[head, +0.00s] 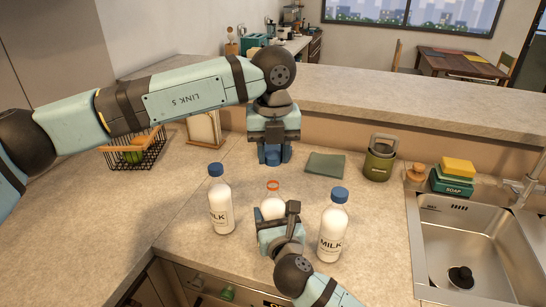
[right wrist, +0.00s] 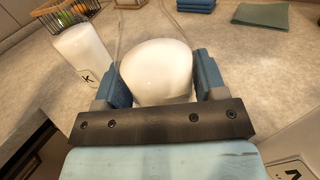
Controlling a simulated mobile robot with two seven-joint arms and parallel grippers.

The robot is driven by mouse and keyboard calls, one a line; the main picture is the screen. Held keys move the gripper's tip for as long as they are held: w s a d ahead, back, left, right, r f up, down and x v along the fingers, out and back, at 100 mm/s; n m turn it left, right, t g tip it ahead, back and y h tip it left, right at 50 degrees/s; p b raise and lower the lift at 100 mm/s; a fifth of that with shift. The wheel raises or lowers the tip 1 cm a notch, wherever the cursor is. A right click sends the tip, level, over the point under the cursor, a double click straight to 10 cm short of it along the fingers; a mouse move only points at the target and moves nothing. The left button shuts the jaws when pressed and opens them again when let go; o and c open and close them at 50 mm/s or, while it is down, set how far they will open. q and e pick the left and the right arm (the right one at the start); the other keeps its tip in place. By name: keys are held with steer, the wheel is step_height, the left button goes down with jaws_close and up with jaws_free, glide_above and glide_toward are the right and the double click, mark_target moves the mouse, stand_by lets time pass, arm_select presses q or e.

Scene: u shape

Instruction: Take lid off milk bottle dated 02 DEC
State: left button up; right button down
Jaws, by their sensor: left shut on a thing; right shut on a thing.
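The middle milk bottle (head: 272,206) stands on the counter with no lid on it. An orange-red ring shows at its open neck, and its label is hidden. My right gripper (head: 274,222) is shut around this bottle; in the right wrist view the white bottle (right wrist: 157,72) sits between its fingers. My left gripper (head: 272,157) is shut on a blue lid (head: 273,156), behind and above the bottle, apart from it. Two other milk bottles, left (head: 220,205) and right (head: 333,228), stand upright with blue lids on. No date is readable.
A dark green cloth (head: 325,164) and a green canister (head: 379,162) are on the counter at the back. The sink (head: 465,240) is at right, with soap and a sponge behind it. A wire basket (head: 130,152) stands at left.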

steer(key=shift+c, duration=0.6)
jaws_free()
